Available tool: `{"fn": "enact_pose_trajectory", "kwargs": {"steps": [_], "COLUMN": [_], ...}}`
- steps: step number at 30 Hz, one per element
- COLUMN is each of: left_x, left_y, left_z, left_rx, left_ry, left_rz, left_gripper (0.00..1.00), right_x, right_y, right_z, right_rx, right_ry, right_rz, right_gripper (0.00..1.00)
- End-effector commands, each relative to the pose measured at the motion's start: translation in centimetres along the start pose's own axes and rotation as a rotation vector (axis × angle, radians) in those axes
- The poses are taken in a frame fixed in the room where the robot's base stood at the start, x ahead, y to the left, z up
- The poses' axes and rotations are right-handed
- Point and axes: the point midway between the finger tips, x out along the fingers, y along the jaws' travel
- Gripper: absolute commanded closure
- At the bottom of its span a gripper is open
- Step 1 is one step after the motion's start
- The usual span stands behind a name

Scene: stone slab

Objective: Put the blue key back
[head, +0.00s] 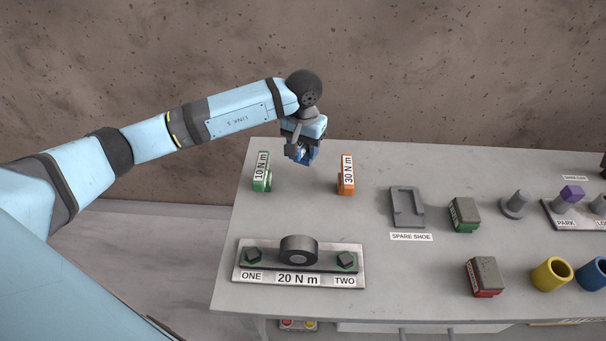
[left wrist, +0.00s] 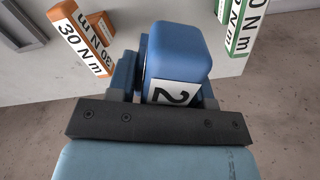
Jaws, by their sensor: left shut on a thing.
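The blue key (head: 303,156) is a small blue block with a white label at the back left of the slab, between the green key and the orange key. My left gripper (head: 302,149) is shut on it from above. In the left wrist view the blue key (left wrist: 178,55) sits between the fingers, with a "2" showing on its label. Whether its lower end touches the slab cannot be told. The green "10 N m" key (head: 262,172) stands to its left and the orange "30 N m" key (head: 346,175) to its right. My right gripper is not in view.
A plate (head: 298,277) marked ONE, 20 N m and TWO lies in front. To the right are a grey spare shoe holder (head: 407,207), a green-based block (head: 464,215), a red-based block (head: 484,277) and a yellow cup (head: 552,274). The slab between the keys and plate is clear.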

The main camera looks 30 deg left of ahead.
Motion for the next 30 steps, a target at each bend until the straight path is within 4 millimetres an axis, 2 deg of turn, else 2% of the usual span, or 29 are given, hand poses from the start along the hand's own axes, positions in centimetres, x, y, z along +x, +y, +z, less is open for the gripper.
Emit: {"fn": "enact_pose_trajectory", "kwargs": {"steps": [3,9,14,22,30], "left_x": [3.1,6.5,7.5,11.1,11.4], "left_y": [0.1,0.1,0.0,0.0,0.0], "left_z": [0.1,0.0,0.0,0.0,-0.1], "left_rx": [-0.001,-0.001,0.000,-0.001,0.001], "left_ry": [-0.005,-0.001,0.000,0.000,0.002], "left_rz": [0.001,0.002,0.001,0.001,0.000], "left_gripper": [0.96,0.96,0.96,0.96,0.96], "right_x": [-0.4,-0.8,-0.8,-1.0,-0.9], "right_y": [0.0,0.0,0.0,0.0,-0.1], "right_z": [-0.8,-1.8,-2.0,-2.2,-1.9], "right_rx": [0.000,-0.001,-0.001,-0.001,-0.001], "right_ry": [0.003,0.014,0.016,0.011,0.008], "right_rz": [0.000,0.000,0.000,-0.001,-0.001], "right_gripper": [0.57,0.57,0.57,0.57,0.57]}}
